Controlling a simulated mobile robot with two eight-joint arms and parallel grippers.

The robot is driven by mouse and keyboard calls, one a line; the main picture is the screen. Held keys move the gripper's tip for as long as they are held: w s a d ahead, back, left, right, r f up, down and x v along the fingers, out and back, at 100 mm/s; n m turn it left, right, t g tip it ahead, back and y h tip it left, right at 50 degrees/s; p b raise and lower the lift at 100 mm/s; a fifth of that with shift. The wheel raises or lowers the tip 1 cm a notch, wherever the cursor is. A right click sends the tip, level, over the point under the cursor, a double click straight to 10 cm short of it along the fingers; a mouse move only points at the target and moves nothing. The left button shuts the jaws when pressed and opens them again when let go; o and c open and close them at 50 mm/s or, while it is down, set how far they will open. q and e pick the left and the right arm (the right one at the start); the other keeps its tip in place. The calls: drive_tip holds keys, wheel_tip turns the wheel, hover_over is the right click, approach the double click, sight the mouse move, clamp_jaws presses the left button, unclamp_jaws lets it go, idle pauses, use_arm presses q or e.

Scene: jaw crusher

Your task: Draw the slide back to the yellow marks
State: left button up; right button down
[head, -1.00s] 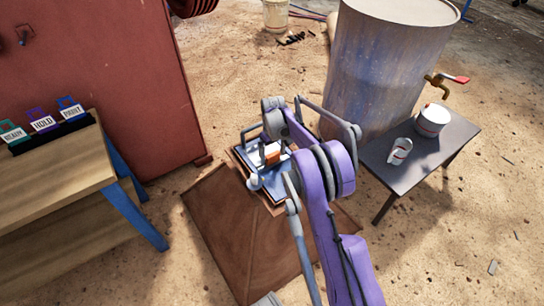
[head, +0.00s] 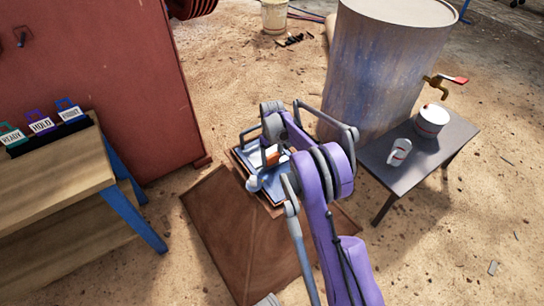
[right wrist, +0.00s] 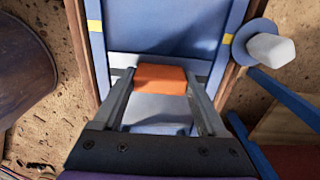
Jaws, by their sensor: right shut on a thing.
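The slide is a blue plate (right wrist: 160,28) between two blue side rails, seen in the right wrist view. An orange block-shaped grip (right wrist: 160,79) stands at the plate's near end; it also shows small in the head view (head: 272,158). My right gripper (right wrist: 160,84) has its two fingers on either side of the orange grip and is shut on it. A yellow mark (right wrist: 94,26) is on the left rail and another yellow mark (right wrist: 227,39) is on the right rail, both farther up the picture than the grip. My left gripper is not in view.
A blue arm with a white knob (right wrist: 270,49) sits beside the right rail. A brown chute (head: 235,225) lies below the slide. A red cabinet (head: 90,80) and wooden bench (head: 50,195) stand left; a drum (head: 385,70) and small table (head: 450,145) stand right.

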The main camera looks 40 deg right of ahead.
drive_tip(key=shift+s+a+p, duration=0.2)
drive_tip(key=shift+s+p, duration=0.05)
drive_tip(key=shift+s, duration=1.3)
drive_tip(key=shift+s+a+p, duration=0.15)
drive_tip(key=shift+s+p, duration=0.05)
drive_tip(key=shift+s, duration=1.3)
unclamp_jaws()
wheel_tip(320, 180, up, 11)
drive_tip(key=p, duration=0.2)
drive_tip(key=shift+p, duration=0.3)
drive_tip(key=shift+f, duration=0.1)
